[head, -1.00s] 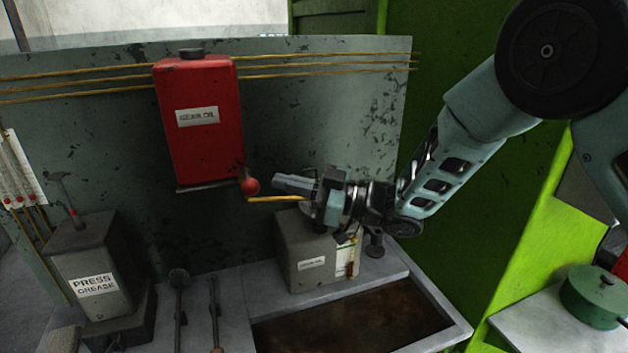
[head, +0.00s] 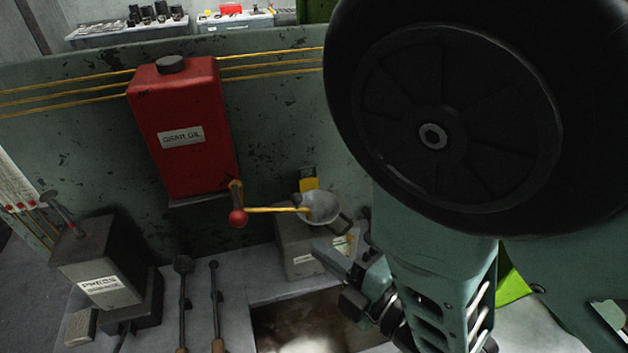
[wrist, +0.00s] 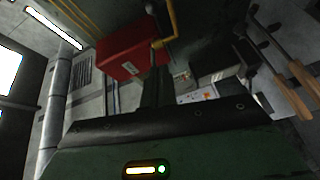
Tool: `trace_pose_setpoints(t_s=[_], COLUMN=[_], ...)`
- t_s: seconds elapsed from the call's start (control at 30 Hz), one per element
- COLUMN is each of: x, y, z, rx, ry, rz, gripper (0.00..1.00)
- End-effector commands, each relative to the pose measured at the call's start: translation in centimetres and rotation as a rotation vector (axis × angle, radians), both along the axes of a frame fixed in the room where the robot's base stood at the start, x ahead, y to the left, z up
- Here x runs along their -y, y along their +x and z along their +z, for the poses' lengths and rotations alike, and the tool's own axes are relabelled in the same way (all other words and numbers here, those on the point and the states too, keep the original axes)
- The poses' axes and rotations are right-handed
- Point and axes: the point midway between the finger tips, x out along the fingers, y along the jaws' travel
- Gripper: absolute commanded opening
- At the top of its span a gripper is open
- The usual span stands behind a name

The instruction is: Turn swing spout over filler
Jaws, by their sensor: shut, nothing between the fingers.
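The red gear oil tank (head: 188,130) hangs on the green panel. Its thin yellow swing spout (head: 272,209) runs right from a red ball knob (head: 238,217). The spout's tip overlaps the left part of a grey funnel (head: 320,208) in the head view; the exact height between them cannot be told. The funnel stands over the grey filler box (head: 297,246) on the bench. My gripper (head: 328,258) is shut and empty, in front of the filler box and below the funnel, apart from the spout. The wrist view shows the tank (wrist: 125,52) and spout (wrist: 168,22) beyond my fingers.
A grey press grease box (head: 100,265) stands at the left with a lever on top. Two wooden-handled tools (head: 215,300) lie beside it. A dark, stained tray (head: 300,325) is sunk in the bench front. My arm hides much of the right side.

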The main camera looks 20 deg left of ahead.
Motion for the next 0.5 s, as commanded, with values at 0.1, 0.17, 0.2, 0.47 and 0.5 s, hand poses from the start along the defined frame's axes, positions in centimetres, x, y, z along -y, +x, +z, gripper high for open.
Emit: trace_pose_setpoints(t_s=[0.1,0.17,0.2,0.47,0.5], x=[-0.4,-0.7,-0.9,-1.9,-2.0], y=[0.3,0.5,0.6,1.2,1.3], z=[-0.5,-0.6,-0.7,-0.7,-0.7], rx=[0.002,0.002,0.001,0.0,-0.001], ry=[0.005,0.007,0.006,0.007,0.008], rz=[0.0,0.0,-0.001,0.001,0.0], gripper=[0.0,0.0,0.0,0.0,0.0])
